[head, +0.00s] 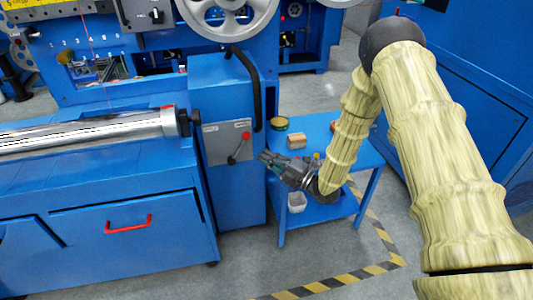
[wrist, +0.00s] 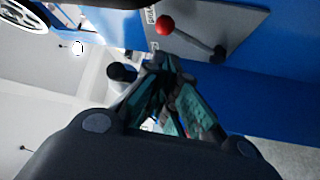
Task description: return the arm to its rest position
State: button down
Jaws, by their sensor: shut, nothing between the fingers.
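My arm, in a yellowish ribbed cover, comes in from the right of the head view and bends down and left. My gripper (head: 266,158) is at its end, in front of the right part of the blue machine and beside the small blue table (head: 345,150). In the wrist view my gripper (wrist: 160,68) has its fingers drawn together with nothing held. A lever with a red knob (head: 245,136) on a grey plate is just left of and above the gripper; the red knob also shows in the wrist view (wrist: 165,25).
A blue machine with a metal roller (head: 90,132) fills the left. Open floor lies in front, with striped tape (head: 335,281).

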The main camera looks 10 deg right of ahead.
jog(key=s+d+f+m+g+h, duration=0.25)
jog(key=s+f+m+h, duration=0.45)
jog(key=s+f, duration=0.4)
jog(key=s+d+f+m+g+h, duration=0.2)
jog(key=s+d+f+m+h, duration=0.2)
jog(key=s+f+m, duration=0.65)
jog(key=s+d+f+m+g+h, duration=0.1)
jog(key=s+f+m+g, duration=0.15)
jog(key=s, duration=0.35)
jog(key=s+d+f+m+g+h, duration=0.1)
jog(key=s+d+f+h, duration=0.15)
jog(key=s, duration=0.25)
jog(key=s+d+m+g, duration=0.3)
jog(key=s+m+g, duration=0.2)
jog(key=s, duration=1)
notch_tip(320, 180, up, 18)
jog(key=h+p, duration=0.1)
jog(key=p, duration=1.7)
jog(key=shift+w+a, duration=0.15)
jog(key=shift+a, duration=0.05)
